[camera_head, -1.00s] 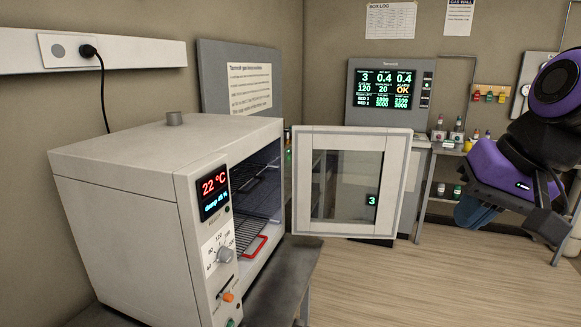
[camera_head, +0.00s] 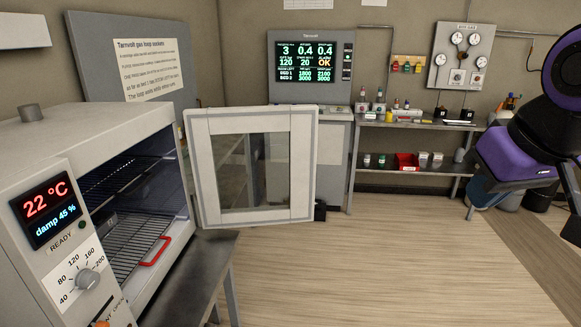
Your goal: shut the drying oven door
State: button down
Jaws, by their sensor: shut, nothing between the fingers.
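The drying oven (camera_head: 60,148) stands at the left, its red display reading 22 °C. Its door (camera_head: 203,170), a pale frame around a glass window, stands wide open, swung out to the right of the oven mouth. Wire shelves (camera_head: 125,255) and a red handle-like piece (camera_head: 155,251) show inside the oven. My gripper (camera_head: 571,222) is at the right edge, below the purple part of my arm, partly cut off by the frame. It is shut and empty, well to the right of the door and not touching it.
The oven sits on a dark bench (camera_head: 205,262). A console with a screen (camera_head: 310,58) stands behind the door. A shelf bench (camera_head: 415,122) with bottles and a red bin (camera_head: 406,162) lines the back wall. The wooden floor (camera_head: 390,265) between door and arm is clear.

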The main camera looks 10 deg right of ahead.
aim_at(301, 121)
jog(key=i+l+z, duration=1.1)
jog(key=i, duration=0.4)
jog(key=i+u, duration=0.3)
jog(key=i, duration=0.15)
jog(key=i+u, duration=0.3)
jog(key=i, duration=0.15)
jog(key=i+l+u, duration=0.3)
jog(key=i, duration=0.15)
jog(key=i+u, duration=0.2)
jog(key=u, duration=0.2)
jog(key=i+l+u, duration=0.1)
jog(key=u, duration=0.3)
jog(key=i+l+u, duration=0.15)
jog(key=i+u, duration=0.25)
jog(key=l+u, duration=0.2)
jog(key=u, duration=0.2)
jog(key=i+l+u, duration=0.2)
jog(key=u, duration=0.2)
jog(key=i+l+u, duration=0.2)
jog(key=u, duration=0.3)
jog(key=i+l+u, duration=0.1)
jog(key=l+u, duration=1.55)
jog(key=j+z, duration=0.1)
jog(key=j, duration=0.2)
jog(key=k+j+z, duration=0.15)
jog(key=i+j, duration=0.05)
jog(key=j, duration=0.05)
